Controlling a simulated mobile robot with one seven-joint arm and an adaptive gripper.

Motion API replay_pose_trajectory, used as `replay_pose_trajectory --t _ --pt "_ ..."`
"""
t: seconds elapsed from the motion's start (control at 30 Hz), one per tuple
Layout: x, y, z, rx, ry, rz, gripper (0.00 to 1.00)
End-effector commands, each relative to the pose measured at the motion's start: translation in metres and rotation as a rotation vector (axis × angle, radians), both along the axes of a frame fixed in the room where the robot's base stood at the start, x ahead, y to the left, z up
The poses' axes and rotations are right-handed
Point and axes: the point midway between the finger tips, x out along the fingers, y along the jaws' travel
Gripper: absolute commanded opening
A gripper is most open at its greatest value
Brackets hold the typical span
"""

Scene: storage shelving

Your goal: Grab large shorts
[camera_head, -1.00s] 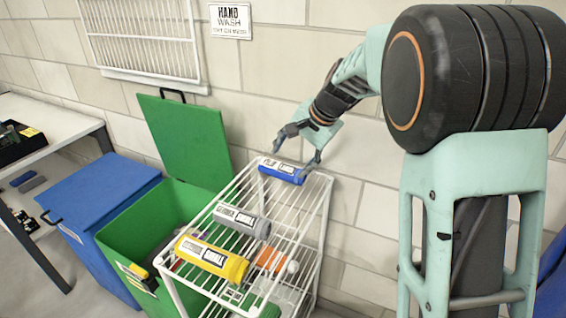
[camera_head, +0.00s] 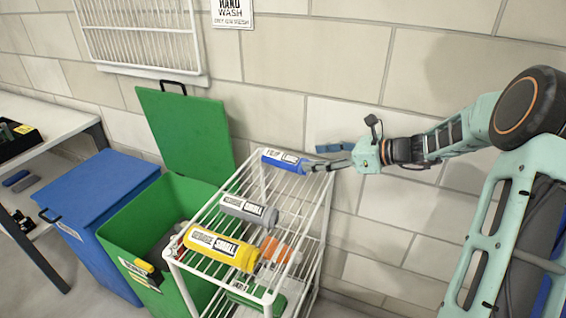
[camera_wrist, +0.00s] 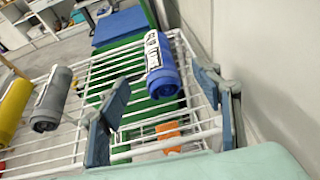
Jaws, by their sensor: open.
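A blue roll (camera_head: 281,160) with a white label lies on the top wire shelf of the white rack (camera_head: 318,215), at its wall end; I cannot read its label surely. My gripper (camera_head: 316,157) is open at the right end of this roll. In the wrist view the blue roll (camera_wrist: 163,70) lies between the lines of my two spread fingers (camera_wrist: 165,88), and nothing is clamped. A grey roll (camera_head: 248,211) and a yellow roll (camera_head: 222,248), whose labels seem to end in SMALL, lie nearer on the same shelf.
An orange roll (camera_head: 276,250) lies on a lower level of the rack. A green bin (camera_head: 125,240) with its lid up stands left of the rack, with a closed blue bin (camera_head: 100,195) beside it. The brick wall (camera_head: 370,240) is close behind the rack.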

Motion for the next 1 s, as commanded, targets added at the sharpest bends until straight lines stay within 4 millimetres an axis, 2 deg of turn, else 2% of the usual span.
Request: replay_pose_trajectory --t 0.3,0.53,0.8,1.0 --pt "0.018 0.038 -0.019 0.000 0.001 0.002 0.59" --pt "0.026 0.053 -0.026 -0.001 0.000 0.002 0.59" --pt "0.041 0.085 -0.040 -0.002 -0.001 0.003 0.59" --pt "0.043 0.087 -0.040 -0.002 0.000 -0.001 0.59"
